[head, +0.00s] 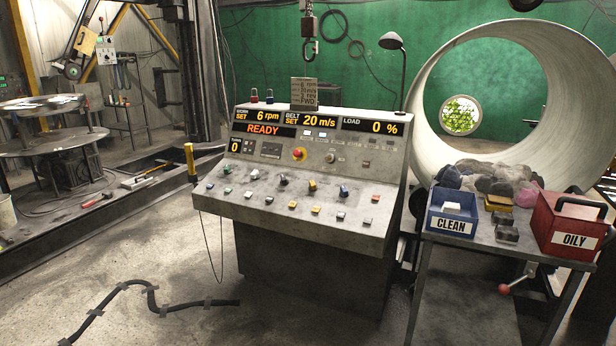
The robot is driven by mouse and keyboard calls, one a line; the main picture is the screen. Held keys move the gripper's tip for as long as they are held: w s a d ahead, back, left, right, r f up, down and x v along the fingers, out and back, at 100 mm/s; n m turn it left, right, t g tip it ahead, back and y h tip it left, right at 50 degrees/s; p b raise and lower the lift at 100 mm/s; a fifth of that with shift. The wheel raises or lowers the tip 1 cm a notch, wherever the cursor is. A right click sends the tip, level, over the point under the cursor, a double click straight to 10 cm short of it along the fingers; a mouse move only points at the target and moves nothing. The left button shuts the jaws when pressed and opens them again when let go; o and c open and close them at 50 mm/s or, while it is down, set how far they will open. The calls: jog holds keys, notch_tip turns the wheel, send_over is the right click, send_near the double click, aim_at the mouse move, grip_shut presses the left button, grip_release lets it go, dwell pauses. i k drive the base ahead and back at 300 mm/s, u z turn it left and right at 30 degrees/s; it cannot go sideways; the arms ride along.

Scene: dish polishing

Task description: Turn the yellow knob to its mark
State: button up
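The grey control console (300,230) stands in the middle of the head view. On its sloped panel a small knob with a yellow top (312,185) sits right of a dark knob (283,180); I take it to be the yellow knob. It is too small to tell where it points, and its mark cannot be made out. Several small coloured buttons, some yellowish, surround it. A red stop button on a yellow ring (299,154) is higher up. My gripper is not in view.
The displays (320,122) read 6 rpm, 20 m/s, 0 % and READY. A side table at right holds a blue CLEAN bin (436,222) and a red OILY box (545,235). A dark cable (150,290) lies on the floor. Floor before the console is mostly clear.

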aim_at(313, 187)
jog(key=u, duration=0.2)
jog(key=i, duration=0.85)
jog(key=u, duration=0.75)
jog(key=i, duration=0.55)
jog(key=u, duration=0.75)
jog(key=i, duration=0.55)
jog(key=u, duration=0.3)
